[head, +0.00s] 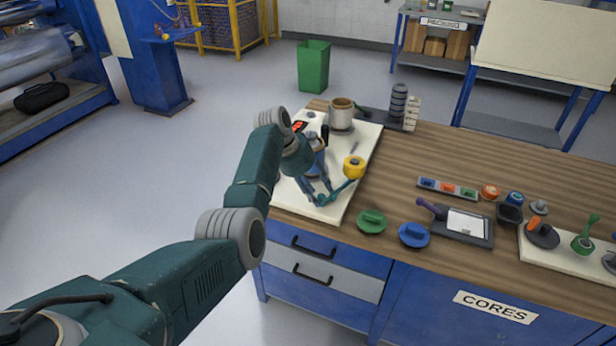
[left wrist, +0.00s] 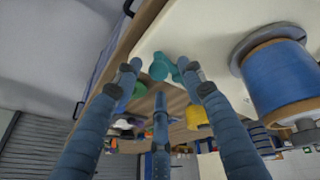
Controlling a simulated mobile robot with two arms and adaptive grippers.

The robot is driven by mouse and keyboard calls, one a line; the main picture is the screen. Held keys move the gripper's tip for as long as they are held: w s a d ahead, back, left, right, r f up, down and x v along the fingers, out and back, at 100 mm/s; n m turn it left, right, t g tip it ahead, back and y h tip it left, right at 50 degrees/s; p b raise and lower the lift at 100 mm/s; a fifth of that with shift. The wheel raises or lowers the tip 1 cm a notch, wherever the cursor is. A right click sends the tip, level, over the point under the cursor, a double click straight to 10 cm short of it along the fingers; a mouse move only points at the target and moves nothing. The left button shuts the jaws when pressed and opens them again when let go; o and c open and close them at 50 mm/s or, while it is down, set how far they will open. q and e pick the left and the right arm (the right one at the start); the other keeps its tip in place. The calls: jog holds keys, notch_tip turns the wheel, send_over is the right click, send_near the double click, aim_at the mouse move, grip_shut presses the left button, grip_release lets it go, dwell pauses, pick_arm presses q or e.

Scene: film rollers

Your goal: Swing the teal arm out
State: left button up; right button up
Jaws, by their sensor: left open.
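In the left wrist view, the teal arm (left wrist: 162,68) shows between the spread fingertips (left wrist: 160,88), and the yellow roller (left wrist: 197,118) shows just beyond the right finger. I cannot tell whether any finger touches the arm. My gripper hides part of the board. My right gripper is not in view.
A blue-wound spool (left wrist: 280,78) stands close to the fingers in the left wrist view. A pale roll (head: 342,114) stands at the board's back. Green (head: 371,221) and blue (head: 414,235) knobbed discs lie at the bench's front edge. Bare wood lies right of the board.

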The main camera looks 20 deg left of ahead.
pick_arm(q)
jog(key=v, duration=0.8)
jog(key=shift+r, duration=0.15)
